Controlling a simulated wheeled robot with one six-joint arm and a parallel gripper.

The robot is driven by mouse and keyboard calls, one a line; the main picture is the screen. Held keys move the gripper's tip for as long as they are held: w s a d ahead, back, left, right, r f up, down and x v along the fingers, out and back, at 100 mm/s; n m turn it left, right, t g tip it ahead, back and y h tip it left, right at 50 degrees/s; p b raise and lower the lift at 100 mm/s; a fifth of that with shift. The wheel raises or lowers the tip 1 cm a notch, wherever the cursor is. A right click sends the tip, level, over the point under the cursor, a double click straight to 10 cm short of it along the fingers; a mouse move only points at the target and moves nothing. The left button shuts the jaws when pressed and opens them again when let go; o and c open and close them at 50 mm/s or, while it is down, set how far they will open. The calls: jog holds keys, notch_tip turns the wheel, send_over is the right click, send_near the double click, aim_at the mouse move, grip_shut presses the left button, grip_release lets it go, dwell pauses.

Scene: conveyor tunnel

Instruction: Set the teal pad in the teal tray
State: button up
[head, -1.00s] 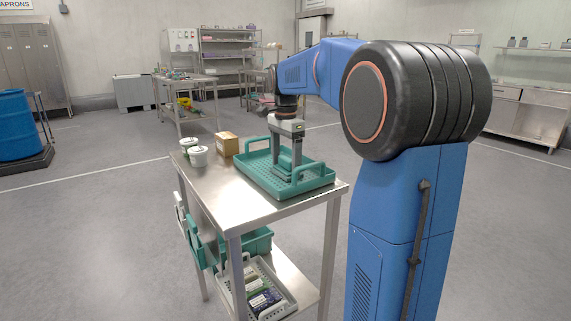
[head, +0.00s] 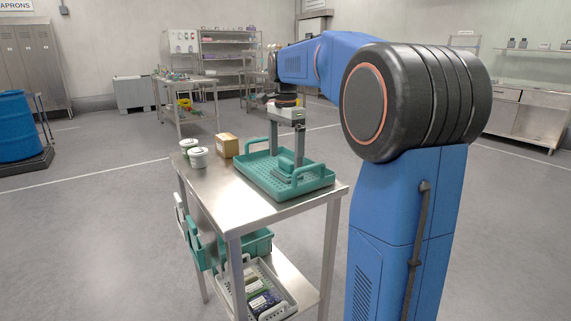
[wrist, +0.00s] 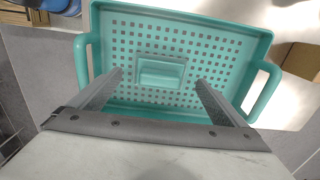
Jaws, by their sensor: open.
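The teal tray (head: 262,187) lies on the metal table, with its raised handles at two ends. It also shows in the wrist view (wrist: 225,22). The teal pad (head: 286,163), a flat base with a raised block on top, rests inside the tray on its perforated floor. In the wrist view the pad (wrist: 160,72) lies flat near the middle of the tray floor, clear of the walls. My gripper (head: 286,158) is open and empty over the pad. Its fingers (wrist: 160,82) stand apart on either side of the pad's block, with gaps visible in the wrist view.
Two white tubs (head: 198,157) and a cardboard box (head: 228,146) stand on the table (head: 232,213) left of and behind the tray. The table's front left corner is bare. Bins and a grey crate (head: 289,306) are below. Open floor surrounds the table.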

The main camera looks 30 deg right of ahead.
aim_at(285, 160)
notch_tip(285, 160, up, 8)
jog(key=shift+r, duration=0.15)
dwell(0.6)
